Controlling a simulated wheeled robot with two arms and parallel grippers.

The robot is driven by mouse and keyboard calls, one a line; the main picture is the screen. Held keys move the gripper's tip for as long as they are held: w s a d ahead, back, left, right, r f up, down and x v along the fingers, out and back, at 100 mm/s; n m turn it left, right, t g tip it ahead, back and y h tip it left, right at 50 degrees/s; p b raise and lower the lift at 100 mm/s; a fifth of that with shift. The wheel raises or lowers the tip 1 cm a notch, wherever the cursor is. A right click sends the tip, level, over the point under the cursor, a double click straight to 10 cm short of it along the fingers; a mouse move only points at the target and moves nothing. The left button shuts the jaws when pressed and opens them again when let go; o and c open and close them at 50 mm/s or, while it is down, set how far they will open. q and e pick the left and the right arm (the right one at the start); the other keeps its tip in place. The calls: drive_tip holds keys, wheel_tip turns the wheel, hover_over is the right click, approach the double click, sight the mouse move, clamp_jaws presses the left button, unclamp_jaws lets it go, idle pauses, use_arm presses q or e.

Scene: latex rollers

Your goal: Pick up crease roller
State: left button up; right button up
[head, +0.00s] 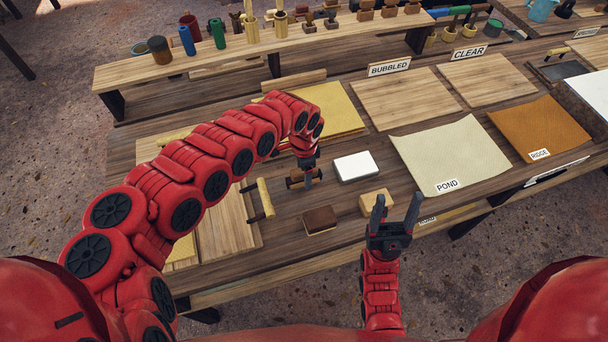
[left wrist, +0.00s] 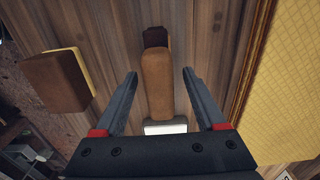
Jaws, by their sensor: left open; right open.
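A brown wooden piece (head: 296,181), which may be the crease roller, lies on the wooden table below my left gripper (head: 308,168). In the left wrist view this brown piece (left wrist: 157,82) has a rounded top and a dark far end. It lies between the two open fingers of my left gripper (left wrist: 158,75), with a gap on each side. Whether the fingertips reach down beside it, I cannot tell. A roller with a pale yellow cylinder (head: 265,197) lies to its left; no label marks either one. My right gripper (head: 397,207) is open and empty near the table's front edge.
A white block (head: 356,166), a dark brown-topped block (head: 320,219) and a tan block (head: 377,201) lie close by. A yellow sheet (head: 335,105) lies behind. A raised shelf (head: 160,73) with jars and tools runs along the back. Sheets labelled POND (head: 440,150) and RIDGE (head: 540,127) lie right.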

use_arm(q)
clamp_jaws()
drive_tip(key=shift+r, duration=0.1)
idle(0.4)
drive_tip(key=shift+w+r, duration=0.1)
drive_tip(key=shift+r, duration=0.4)
wheel_tip(320, 180, up, 3)
drive_tip(key=shift+w+a+b, duration=0.1)
drive_tip(key=shift+b, duration=0.75)
drive_tip(key=r+p, duration=0.2)
drive_tip(key=r, duration=0.4)
drive_tip(key=shift+s, duration=0.2)
